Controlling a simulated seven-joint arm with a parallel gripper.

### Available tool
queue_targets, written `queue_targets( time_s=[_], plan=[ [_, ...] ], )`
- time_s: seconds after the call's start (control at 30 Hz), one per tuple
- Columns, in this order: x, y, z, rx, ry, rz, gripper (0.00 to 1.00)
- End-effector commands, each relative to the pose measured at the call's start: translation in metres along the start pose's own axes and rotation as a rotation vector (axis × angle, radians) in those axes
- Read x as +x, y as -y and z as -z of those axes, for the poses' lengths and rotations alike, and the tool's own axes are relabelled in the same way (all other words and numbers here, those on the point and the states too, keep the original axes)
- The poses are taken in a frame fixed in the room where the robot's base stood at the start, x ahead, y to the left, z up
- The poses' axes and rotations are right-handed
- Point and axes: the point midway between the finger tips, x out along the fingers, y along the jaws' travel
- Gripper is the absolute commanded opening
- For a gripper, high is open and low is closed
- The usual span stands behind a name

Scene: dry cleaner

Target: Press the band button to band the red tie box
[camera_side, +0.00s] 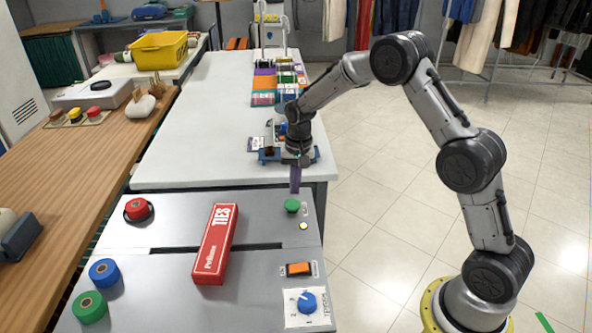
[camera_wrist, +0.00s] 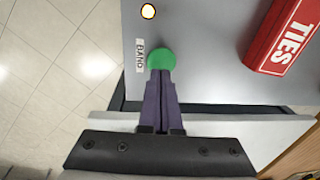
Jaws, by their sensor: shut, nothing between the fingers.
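The red tie box (camera_side: 215,245), lettered TIES, lies on the grey machine top across a dark slot. It also shows at the upper right of the wrist view (camera_wrist: 282,38). The green band button (camera_side: 291,205) is at the machine's far right corner, beside a BAND label (camera_wrist: 139,55) in the wrist view. My gripper (camera_side: 295,190) is shut and empty, pointing down just above or at the green button (camera_wrist: 162,57). In the wrist view its purple fingers (camera_wrist: 161,80) overlap the button's near edge. I cannot tell whether they touch it.
A lit round lamp (camera_side: 303,226), an orange switch (camera_side: 298,268) and a blue tension knob (camera_side: 306,302) line the machine's right side. A red roll (camera_side: 138,209), a blue roll (camera_side: 104,271) and a green roll (camera_side: 89,306) sit at left. A white table (camera_side: 215,130) stands behind.

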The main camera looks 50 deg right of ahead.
Motion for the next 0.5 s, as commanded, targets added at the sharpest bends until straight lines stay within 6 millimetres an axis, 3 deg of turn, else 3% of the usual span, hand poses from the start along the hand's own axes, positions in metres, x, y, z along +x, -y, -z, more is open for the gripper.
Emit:
queue_targets(
  time_s=[0.2, 0.5],
  plan=[
    [0.03, 0.0, -0.001, 0.0, 0.002, -0.001, 0.0],
    [0.039, 0.0, 0.0, -0.001, 0.0, 0.0, 0.0]
  ],
)
